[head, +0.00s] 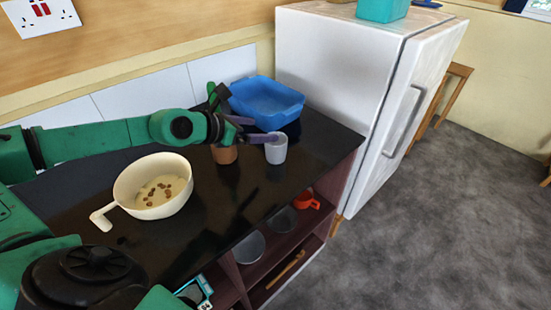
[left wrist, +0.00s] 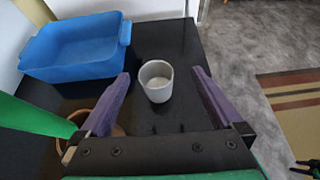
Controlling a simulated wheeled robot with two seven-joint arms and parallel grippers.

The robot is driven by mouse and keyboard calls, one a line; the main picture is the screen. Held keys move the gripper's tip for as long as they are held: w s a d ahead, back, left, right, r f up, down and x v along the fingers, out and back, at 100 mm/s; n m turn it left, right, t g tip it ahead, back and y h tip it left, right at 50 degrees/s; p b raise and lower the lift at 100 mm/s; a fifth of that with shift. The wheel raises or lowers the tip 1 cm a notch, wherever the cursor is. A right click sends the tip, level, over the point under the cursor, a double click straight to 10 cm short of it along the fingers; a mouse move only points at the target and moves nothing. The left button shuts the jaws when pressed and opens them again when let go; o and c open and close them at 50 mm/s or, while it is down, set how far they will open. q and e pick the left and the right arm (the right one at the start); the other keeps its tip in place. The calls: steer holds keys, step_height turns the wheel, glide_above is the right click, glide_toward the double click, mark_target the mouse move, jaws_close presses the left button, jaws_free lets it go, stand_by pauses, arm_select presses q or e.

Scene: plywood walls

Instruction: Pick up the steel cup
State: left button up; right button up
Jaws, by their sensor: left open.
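The steel cup, a small light-grey cup (head: 276,151), stands upright on the dark counter, near the counter's right end. It also shows in the left wrist view (left wrist: 156,88), with its open top facing up. My left gripper (head: 254,129) is open and empty. Its purple fingers point toward the cup. In the left wrist view the cup lies between and slightly beyond the two fingertips (left wrist: 161,75), with a visible gap on both sides. In the head view one finger overlaps the cup's upper left edge.
A brown pot (head: 225,154) with a green plant stands just left of the cup. A blue basin (head: 268,98) is behind it. A cream pan (head: 140,208) with bits inside sits at the counter's left. A white fridge (head: 335,75) adjoins the right end. Shelves below hold dishes.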

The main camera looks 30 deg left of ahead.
mark_target(269, 151)
arm_select(q)
steer(key=f+b, duration=0.2)
steer(key=f, duration=0.1)
steer(key=w+f+b, duration=0.1)
steer(key=f+b, duration=0.1)
steer(key=f, duration=0.1)
steer(key=a+f+b, duration=0.1)
steer(key=f+b, duration=0.1)
steer(key=f, duration=0.1)
steer(key=shift+w+f+b, duration=0.15)
steer(key=shift+f+b, duration=0.1)
steer(key=shift+b, duration=0.1)
steer(key=shift+w+f, duration=0.15)
steer(key=shift+f, duration=0.05)
steer(key=shift+w+d+r+p, duration=0.15)
steer(key=shift+d+r+p, duration=0.05)
steer(key=shift+d+p, duration=0.1)
steer(key=shift+w+d+p, duration=0.2)
steer(key=shift+w+p, duration=0.1)
steer(key=shift+p, duration=0.05)
steer(key=p+x, duration=0.2)
steer(key=x, duration=0.3)
steer(key=shift+w+a+f, duration=0.1)
steer(key=shift+w+f, duration=0.35)
steer(key=shift+f, duration=0.05)
steer(key=c, duration=1.3)
arm_select(e)
step_height(269, 151, down, 5)
steer(key=shift+w+f, duration=0.1)
steer(key=shift+f, duration=0.05)
